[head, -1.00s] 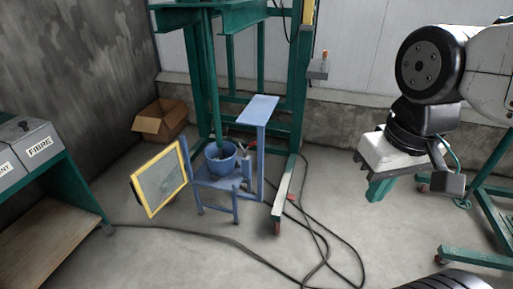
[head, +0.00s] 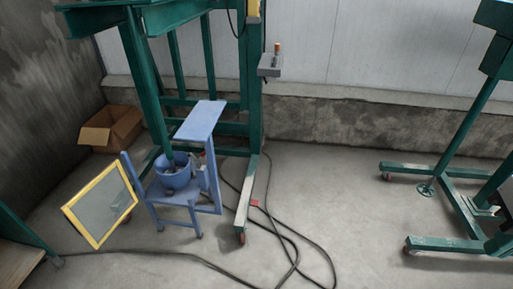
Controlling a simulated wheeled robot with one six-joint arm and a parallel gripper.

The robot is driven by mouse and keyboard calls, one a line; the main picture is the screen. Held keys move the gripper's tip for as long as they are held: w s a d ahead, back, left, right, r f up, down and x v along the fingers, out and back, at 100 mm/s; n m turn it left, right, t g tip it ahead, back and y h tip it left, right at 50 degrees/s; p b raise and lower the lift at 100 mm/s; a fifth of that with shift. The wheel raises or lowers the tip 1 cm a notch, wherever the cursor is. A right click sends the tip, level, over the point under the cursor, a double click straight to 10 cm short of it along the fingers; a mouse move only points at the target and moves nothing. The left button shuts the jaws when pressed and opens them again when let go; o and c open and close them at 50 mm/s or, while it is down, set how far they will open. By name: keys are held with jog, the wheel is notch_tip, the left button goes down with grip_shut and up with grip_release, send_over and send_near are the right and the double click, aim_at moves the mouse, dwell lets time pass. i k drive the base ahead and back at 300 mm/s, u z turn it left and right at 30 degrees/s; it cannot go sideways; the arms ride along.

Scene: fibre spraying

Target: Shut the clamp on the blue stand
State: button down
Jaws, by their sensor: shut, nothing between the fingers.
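The blue stand (head: 200,122) is left of centre, with a raised flat top plate on a post and a lower shelf on legs. A blue bucket (head: 174,176) stands on the lower shelf. A small pale fitting (head: 200,178) sits between the bucket and the post and may be the clamp. It is too small and partly covered to tell whether it is open or shut. My gripper is not in view.
A yellow-framed panel (head: 101,205) leans left of the blue stand. Behind stands a green frame (head: 253,120), with a cardboard box (head: 112,127) to its left. Black cables (head: 285,235) cross the floor. Another green frame (head: 445,243) is at right.

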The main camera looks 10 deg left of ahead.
aim_at(203, 154)
jog(key=z, duration=0.05)
jog(key=i, duration=0.95)
jog(key=u, duration=0.9)
